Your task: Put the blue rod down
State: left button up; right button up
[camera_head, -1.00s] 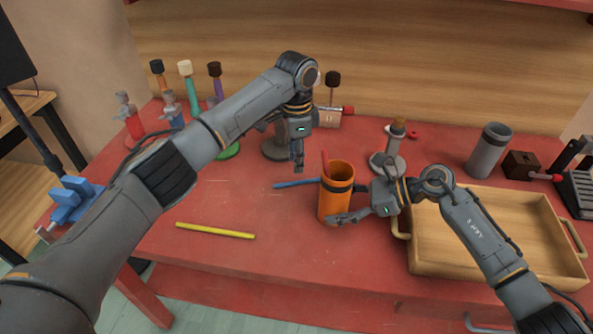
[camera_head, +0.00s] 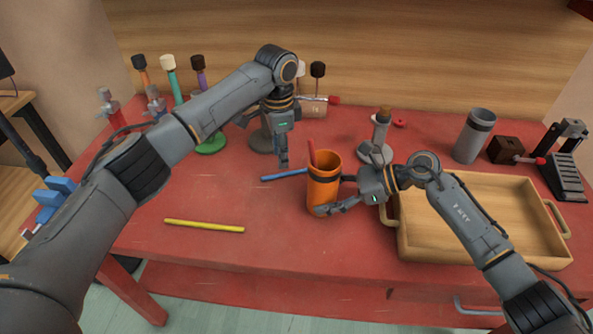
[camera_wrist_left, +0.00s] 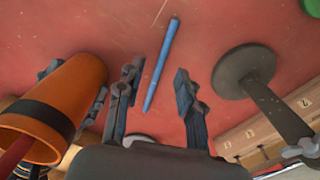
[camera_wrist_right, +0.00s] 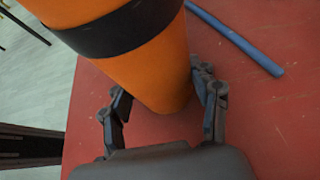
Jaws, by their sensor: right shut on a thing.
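The blue rod (camera_head: 283,174) appears to lie on the red table, left of the orange cup (camera_head: 323,190). My left gripper (camera_head: 284,162) is above the rod. In the left wrist view, the blue rod (camera_wrist_left: 162,62) shows between the spread fingers of my left gripper (camera_wrist_left: 156,95), with gaps on both sides. My right gripper (camera_head: 335,207) is shut on the orange cup, which stands upright with a red rod (camera_head: 312,152) in it. In the right wrist view, the fingers sit on both sides of the orange cup (camera_wrist_right: 150,65); the blue rod (camera_wrist_right: 235,38) lies beyond it.
A yellow rod (camera_head: 204,226) lies at the front left. A wooden tray (camera_head: 420,250) stands at the right. The table between the yellow rod and the cup is clear.

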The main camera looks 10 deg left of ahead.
aim_at(281, 173)
pick_arm(q)
jog(key=shift+w+a+f, duration=0.1)
jog(key=shift+w+f, duration=0.05)
jog(key=shift+f, duration=1.4)
jog(key=shift+w+f, duration=0.15)
jog(key=shift+f, duration=1.35)
grip_shut()
